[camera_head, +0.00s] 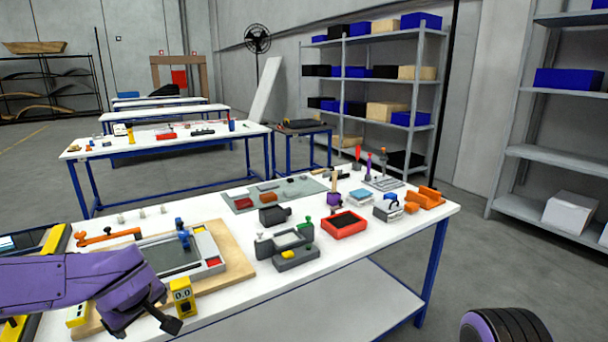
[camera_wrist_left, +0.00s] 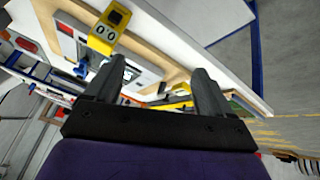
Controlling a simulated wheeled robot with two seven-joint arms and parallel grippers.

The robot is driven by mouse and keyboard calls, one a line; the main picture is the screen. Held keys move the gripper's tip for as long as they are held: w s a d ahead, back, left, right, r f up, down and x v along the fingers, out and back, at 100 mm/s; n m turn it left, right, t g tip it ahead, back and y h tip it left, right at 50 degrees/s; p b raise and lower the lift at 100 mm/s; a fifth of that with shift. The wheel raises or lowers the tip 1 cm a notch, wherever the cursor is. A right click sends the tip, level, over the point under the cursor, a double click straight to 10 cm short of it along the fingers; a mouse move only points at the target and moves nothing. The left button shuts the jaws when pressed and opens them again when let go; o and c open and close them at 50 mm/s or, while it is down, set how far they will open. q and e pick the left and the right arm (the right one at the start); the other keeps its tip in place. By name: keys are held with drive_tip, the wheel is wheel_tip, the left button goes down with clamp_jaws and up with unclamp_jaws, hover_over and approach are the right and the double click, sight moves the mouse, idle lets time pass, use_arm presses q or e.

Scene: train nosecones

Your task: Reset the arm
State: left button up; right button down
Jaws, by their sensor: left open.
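My left arm comes in from the left in the head view, and its gripper (camera_head: 160,311) is at the front left edge of the white table (camera_head: 345,256). In the left wrist view the two dark fingers of the left gripper (camera_wrist_left: 158,88) stand apart with nothing held between them. A yellow device with a 0.0 display (camera_head: 182,297) stands just beside the gripper on the table. My right gripper is not in view.
A wooden board (camera_head: 236,262) with a grey framed panel (camera_head: 167,257) lies behind the gripper. A red tray (camera_head: 344,225), a grey fixture (camera_head: 284,241) and orange parts (camera_head: 425,198) stand farther right. Shelves (camera_head: 416,92) stand behind.

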use_arm(q)
drive_tip(key=s+f+t+y, duration=0.1)
drive_tip(key=s+f, duration=0.3)
drive_tip(key=f, duration=0.8)
drive_tip(key=s+f+t+y, duration=0.15)
drive_tip(key=s+f, duration=0.25)
drive_tip(key=f, duration=0.7)
drive_tip(key=s+f+m+g+h, duration=0.1)
drive_tip(key=s+f+m+g, duration=0.1)
drive_tip(key=s+f, duration=0.4)
drive_tip(key=s+d+f+m+g+h+b, duration=0.1)
drive_tip(key=s+f, duration=0.5)
drive_tip(key=s, duration=0.7)
drive_tip(key=shift+f+m+g+h, duration=0.3)
drive_tip(key=shift+m+g+h, duration=0.15)
drive_tip(key=shift+m, duration=0.35)
drive_tip(key=shift+s+d, duration=0.1)
